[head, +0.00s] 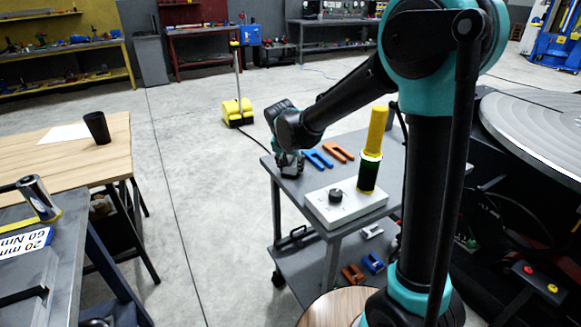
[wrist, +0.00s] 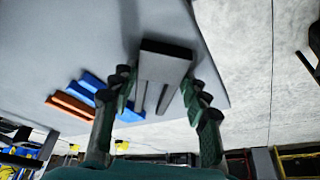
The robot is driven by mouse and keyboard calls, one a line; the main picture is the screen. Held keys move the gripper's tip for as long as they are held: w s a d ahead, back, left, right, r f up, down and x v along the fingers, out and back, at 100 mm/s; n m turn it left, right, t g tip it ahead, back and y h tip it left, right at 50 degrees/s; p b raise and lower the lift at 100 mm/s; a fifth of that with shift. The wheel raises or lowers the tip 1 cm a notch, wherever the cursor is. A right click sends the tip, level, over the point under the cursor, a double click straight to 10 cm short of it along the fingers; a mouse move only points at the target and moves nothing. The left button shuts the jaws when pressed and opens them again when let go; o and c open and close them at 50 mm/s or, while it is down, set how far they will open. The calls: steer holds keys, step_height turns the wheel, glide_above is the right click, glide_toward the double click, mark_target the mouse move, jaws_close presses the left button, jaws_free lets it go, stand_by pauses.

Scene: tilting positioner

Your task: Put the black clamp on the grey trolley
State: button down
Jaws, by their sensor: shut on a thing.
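The black clamp (wrist: 166,62), a dark block with two prongs, is held between the fingers of my gripper (wrist: 160,105) in the wrist view. In the head view my gripper (head: 289,166) is at the far left corner of the grey trolley (head: 332,176), and the clamp there is mostly hidden by the fingers. The trolley top (wrist: 80,40) lies behind the clamp in the wrist view. I cannot tell whether the clamp touches it. A blue clamp (head: 318,159) and an orange clamp (head: 339,151) lie on the trolley to the right of my gripper.
A white box with a black knob (head: 345,207) and a yellow-topped dark cylinder (head: 372,150) stand on the trolley's near part. Its lower shelf holds several small parts. A wooden table with a black cup (head: 97,127) stands left. The floor between is clear.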

steer(key=c, duration=0.8)
jaws_free()
steer(key=shift+o, duration=0.2)
steer(key=v, duration=1.2)
steer(key=shift+w+r, duration=0.1)
